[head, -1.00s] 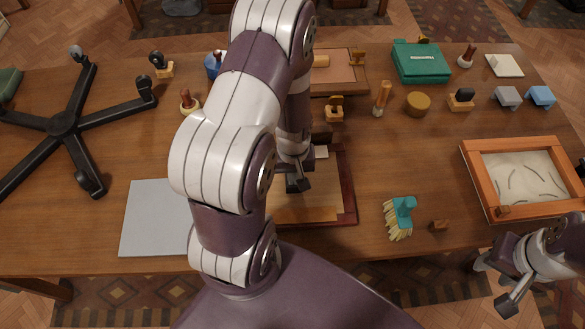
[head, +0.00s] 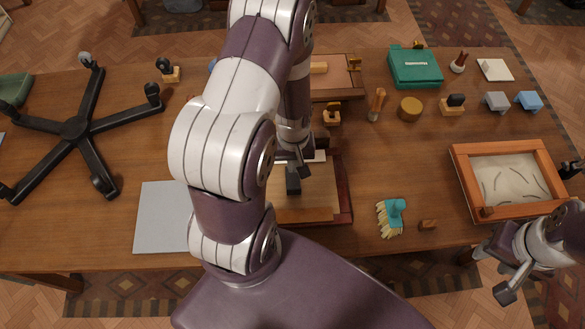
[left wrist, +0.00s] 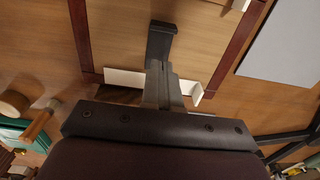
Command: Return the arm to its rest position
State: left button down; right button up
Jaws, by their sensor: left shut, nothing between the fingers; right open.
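My left arm (head: 225,150) fills the middle of the head view and bends down over the table. Its gripper (head: 293,181) is shut and empty, above a wooden tray with a dark red frame (head: 344,190). In the left wrist view the closed fingers (left wrist: 160,42) point over the tray's light wooden floor, with the dark red rim (left wrist: 238,45) to the right. A white piece (left wrist: 125,78) lies partly behind the fingers. Whether the fingers touch the tray is unclear. My right gripper (head: 492,273) is open and empty at the table's front right edge.
A black star-shaped chair base (head: 75,128) and a grey sheet (head: 162,217) lie left. A green box (head: 415,68) and stamps stand behind.

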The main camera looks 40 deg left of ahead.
pick_arm(q)
jog(key=shift+f, duration=0.1)
jog(key=s+d+r+m, duration=0.1)
jog(key=d+r+m, duration=0.3)
jog(key=r, duration=0.3)
jog(key=s+d+r+m+t+b, duration=0.1)
jog(key=d+r+m, duration=0.3)
jog(key=r, duration=0.3)
jog(key=shift+d+r, duration=0.2)
jog(key=shift+r, duration=0.05)
jog(key=shift+s+d, duration=0.1)
jog(key=shift+s, duration=0.05)
